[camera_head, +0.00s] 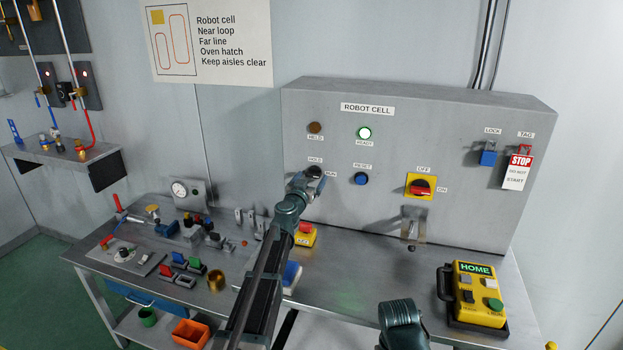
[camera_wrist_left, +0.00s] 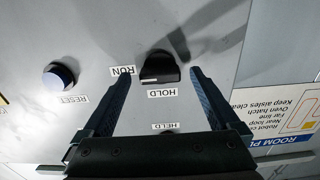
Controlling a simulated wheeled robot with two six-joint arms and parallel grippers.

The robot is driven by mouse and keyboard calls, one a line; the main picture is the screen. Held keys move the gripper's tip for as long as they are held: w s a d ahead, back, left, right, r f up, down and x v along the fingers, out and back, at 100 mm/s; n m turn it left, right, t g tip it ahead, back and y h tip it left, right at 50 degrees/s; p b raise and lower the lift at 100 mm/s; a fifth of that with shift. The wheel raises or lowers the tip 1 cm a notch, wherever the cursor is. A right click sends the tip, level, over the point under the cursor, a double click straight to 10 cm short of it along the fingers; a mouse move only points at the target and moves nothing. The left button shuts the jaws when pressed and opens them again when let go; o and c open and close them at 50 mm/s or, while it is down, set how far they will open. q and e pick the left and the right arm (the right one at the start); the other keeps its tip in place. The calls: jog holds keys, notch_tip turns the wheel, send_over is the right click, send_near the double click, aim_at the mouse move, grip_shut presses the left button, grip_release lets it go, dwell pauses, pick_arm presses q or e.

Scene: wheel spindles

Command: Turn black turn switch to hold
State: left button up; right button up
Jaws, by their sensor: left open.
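The black turn switch (camera_wrist_left: 158,66) is on the grey panel, with the HOLD label (camera_wrist_left: 162,93) and the RUN label (camera_wrist_left: 122,71) beside it in the upside-down left wrist view. Its exact pointing is hard to tell. My left gripper (camera_wrist_left: 161,72) is open, with one finger on each side of the switch; contact is not clear. In the head view the left gripper (camera_head: 308,184) is at the panel and partly covers the switch (camera_head: 314,172). Only a link of my right arm shows at the bottom; its gripper is out of view.
The blue RESET button (camera_head: 361,179) is right of the switch. The HELD lamp (camera_head: 315,128) is dim and the READY lamp (camera_head: 364,133) is lit. A yellow-red ON/OFF switch (camera_head: 421,186) is farther right. A yellow pendant (camera_head: 480,293) stands on the bench.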

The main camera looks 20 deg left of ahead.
pick_arm(q)
jog(key=shift+w, duration=0.5)
jog(key=c, duration=1.4)
